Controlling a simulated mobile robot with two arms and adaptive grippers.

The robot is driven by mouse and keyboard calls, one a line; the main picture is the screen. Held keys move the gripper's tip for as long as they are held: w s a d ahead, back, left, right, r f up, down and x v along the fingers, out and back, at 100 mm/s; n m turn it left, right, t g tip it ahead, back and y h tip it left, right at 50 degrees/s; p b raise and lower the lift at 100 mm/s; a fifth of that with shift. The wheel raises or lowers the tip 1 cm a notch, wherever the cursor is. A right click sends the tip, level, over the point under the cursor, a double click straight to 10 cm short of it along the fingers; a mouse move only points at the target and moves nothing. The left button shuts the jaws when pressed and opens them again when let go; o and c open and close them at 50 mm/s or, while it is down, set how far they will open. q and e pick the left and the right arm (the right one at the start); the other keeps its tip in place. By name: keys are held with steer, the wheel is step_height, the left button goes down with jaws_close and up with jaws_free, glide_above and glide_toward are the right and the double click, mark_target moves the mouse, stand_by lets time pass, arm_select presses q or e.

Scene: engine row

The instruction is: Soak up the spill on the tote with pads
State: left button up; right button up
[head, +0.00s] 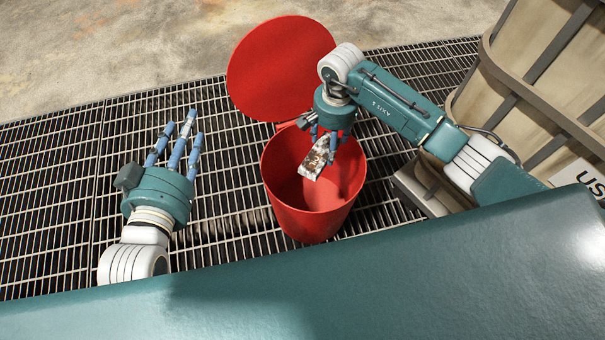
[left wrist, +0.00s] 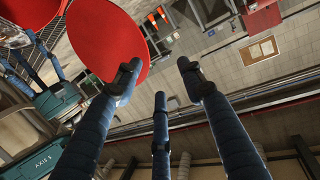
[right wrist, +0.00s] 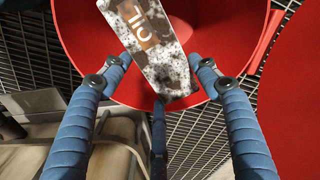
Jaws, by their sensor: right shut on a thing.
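My right gripper (head: 326,138) is shut on a soiled pad (head: 314,160), white with dark specks and a brown patch. It holds the pad tilted over the mouth of an open red bin (head: 312,222). In the right wrist view the pad (right wrist: 150,45) shows partial lettering and hangs between the fingers, with the bin's red interior behind it. My left gripper (head: 180,135) is open and empty, left of the bin over the grating. The tote (head: 535,60), beige with grey bars, stands at the right edge. No spill is visible; my arm and body hide part of the tote.
The bin's round red lid (head: 282,65) is tipped back behind it. Dark metal grating (head: 60,180) covers the floor, with bare concrete (head: 150,50) beyond. A white label (head: 585,180) with cut-off letters is on the tote. The grating left of the bin is clear.

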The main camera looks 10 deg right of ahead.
step_height(320, 180, down, 2)
steer(key=shift+f+b, duration=0.1)
steer(key=shift+b, duration=0.6)
arm_select(q)
step_height(320, 180, up, 9)
steer(key=d+t+h, duration=0.1)
steer(key=t, duration=0.3)
steer(key=shift+w+d+r+t, duration=0.2)
steer(key=shift+w+t, duration=0.05)
steer(key=shift+t, duration=0.05)
arm_select(e)
steer(key=shift+f, duration=0.15)
steer(key=o, duration=1.2)
step_height(320, 180, up, 12)
